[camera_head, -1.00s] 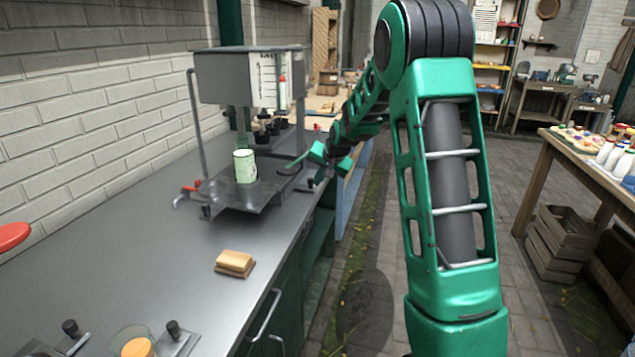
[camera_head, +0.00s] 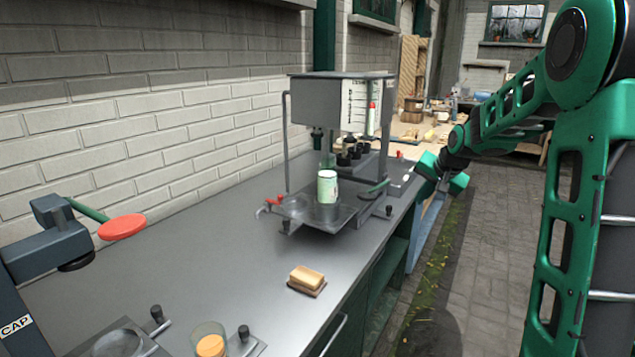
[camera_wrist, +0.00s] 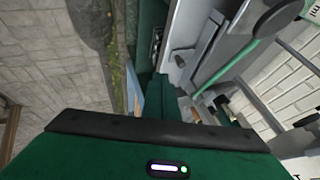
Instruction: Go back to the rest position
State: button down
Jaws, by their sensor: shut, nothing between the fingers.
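My gripper (camera_head: 447,181) is at the end of my green arm, at the right of the counter's edge in the head view. It hangs over the aisle side, apart from the filling machine (camera_head: 335,100), and holds nothing. Its fingers are small in the head view and look shut. In the wrist view the green gripper body fills the bottom, and the fingertips are not clearly seen. A pale green-and-white cup or can (camera_head: 327,187) stands upright on the machine's platform, apart from my gripper.
A brick wall (camera_head: 150,110) stands behind. The paved floor (camera_head: 500,240) at right is open.

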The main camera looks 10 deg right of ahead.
jog(key=s+a+f+n+g, duration=0.1)
jog(key=s+a+g, duration=0.1)
jog(key=s, duration=1.2)
jog(key=s+a+f+n+g, duration=0.1)
jog(key=s+a+f+g, duration=0.1)
jog(key=s, duration=1.2)
jog(key=s+a+f+n+g, duration=0.1)
jog(key=s+a+g, duration=0.2)
jog(key=s, duration=1.2)
jog(key=shift+a+f+y, duration=0.4)
jog(key=shift+a, duration=0.35)
jog(key=shift+s, duration=0.1)
